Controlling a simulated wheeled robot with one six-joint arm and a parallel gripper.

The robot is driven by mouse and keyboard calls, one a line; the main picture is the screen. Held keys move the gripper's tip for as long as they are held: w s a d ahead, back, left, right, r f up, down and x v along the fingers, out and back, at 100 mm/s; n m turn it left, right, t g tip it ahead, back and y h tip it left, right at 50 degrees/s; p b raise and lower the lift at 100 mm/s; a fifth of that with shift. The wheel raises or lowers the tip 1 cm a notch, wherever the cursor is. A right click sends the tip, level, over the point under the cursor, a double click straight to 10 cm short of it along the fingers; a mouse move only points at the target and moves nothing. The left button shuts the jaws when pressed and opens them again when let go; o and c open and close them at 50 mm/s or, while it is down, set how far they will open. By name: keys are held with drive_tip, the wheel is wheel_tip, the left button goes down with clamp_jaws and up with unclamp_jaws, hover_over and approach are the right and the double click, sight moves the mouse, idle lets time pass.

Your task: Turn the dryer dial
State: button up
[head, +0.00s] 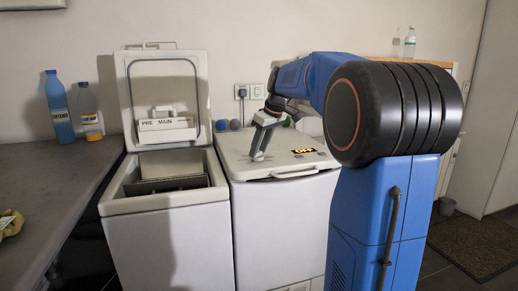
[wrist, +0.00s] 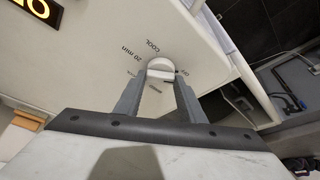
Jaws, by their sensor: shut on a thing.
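The dryer (head: 283,200) is the white right-hand machine with its lid shut. Its dial (wrist: 161,69) is a small white round knob on the top, with printed marks around it such as "20 min" and "COOL". My gripper (wrist: 158,84) is shut on the dial, one finger on each side of it. In the head view my gripper (head: 258,157) points down at the dryer's top, and the dial is hidden there or too small to make out. A lit display (head: 304,151) with yellow characters sits on the dryer top, right of my gripper.
The left machine (head: 167,225) stands beside the dryer with its lid (head: 165,95) up and its tub open. A grey counter (head: 50,180) holds a blue bottle (head: 60,112) and a clear bottle (head: 90,112).

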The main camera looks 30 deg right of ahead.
idle(0.3)
drive_tip(key=o, duration=1)
drive_tip(key=shift+o, duration=0.2)
drive_tip(key=v, duration=1.7)
drive_tip(key=shift+d+r, duration=0.15)
drive_tip(key=s+a+f+m, duration=0.2)
drive_tip(key=s+a+f, duration=1.1)
drive_tip(key=s+a, duration=0.1)
drive_tip(key=s+a+f+m, duration=0.1)
drive_tip(key=s+a+f, duration=0.1)
drive_tip(key=s+f, duration=0.6)
drive_tip(key=s+a+f+m+h, duration=0.1)
drive_tip(key=s+a+f, duration=0.2)
drive_tip(key=s+f, duration=0.6)
wheel_tip(320, 180, down, 4)
drive_tip(key=shift+a+r+t+h, duration=0.1)
drive_tip(key=shift+a+t+h, duration=0.15)
drive_tip(key=shift+t+h, duration=0.05)
